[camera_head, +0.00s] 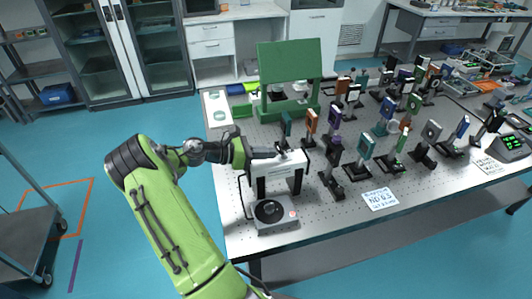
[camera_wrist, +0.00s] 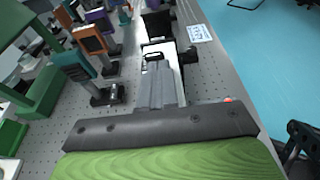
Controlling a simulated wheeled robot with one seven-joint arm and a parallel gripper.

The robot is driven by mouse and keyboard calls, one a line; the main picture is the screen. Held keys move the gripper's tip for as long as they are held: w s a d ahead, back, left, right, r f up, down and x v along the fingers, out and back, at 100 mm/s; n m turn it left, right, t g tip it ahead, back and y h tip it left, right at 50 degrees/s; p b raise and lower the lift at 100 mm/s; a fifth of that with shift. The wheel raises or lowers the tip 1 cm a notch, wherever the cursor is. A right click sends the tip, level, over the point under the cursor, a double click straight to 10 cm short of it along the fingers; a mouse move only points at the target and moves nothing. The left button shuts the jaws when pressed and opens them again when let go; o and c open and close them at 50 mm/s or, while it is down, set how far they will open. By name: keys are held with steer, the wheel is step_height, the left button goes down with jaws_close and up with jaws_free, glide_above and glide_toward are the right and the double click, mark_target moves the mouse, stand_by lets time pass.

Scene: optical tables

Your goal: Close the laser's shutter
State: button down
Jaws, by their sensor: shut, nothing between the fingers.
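A white box-like unit (camera_head: 264,170), which I take to be the laser, stands on the near left part of the optical table. A small dark piece (camera_head: 281,143) shows at its top. My gripper (camera_head: 275,153) reaches across from the left, with its fingers over the top of the unit. In the wrist view my gripper (camera_wrist: 158,70) is shut and empty, its grey fingers side by side, pointing at a small black frame-like piece (camera_wrist: 154,57) on a white surface. I cannot tell whether the fingers touch it, nor the shutter's state.
A grey-white box with a black round top (camera_head: 270,211) sits in front of the unit. Several optic mounts (camera_head: 333,150) stand close on the right. A green stand (camera_head: 289,75) rises behind. A paper label (camera_head: 380,198) lies near the table's front edge, with bare perforated tabletop around it.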

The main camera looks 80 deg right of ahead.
steer(key=shift+r, duration=0.1)
steer(key=shift+s+r+p, duration=0.1)
steer(key=shift+r+p, duration=0.05)
steer(key=shift+p, duration=0.65)
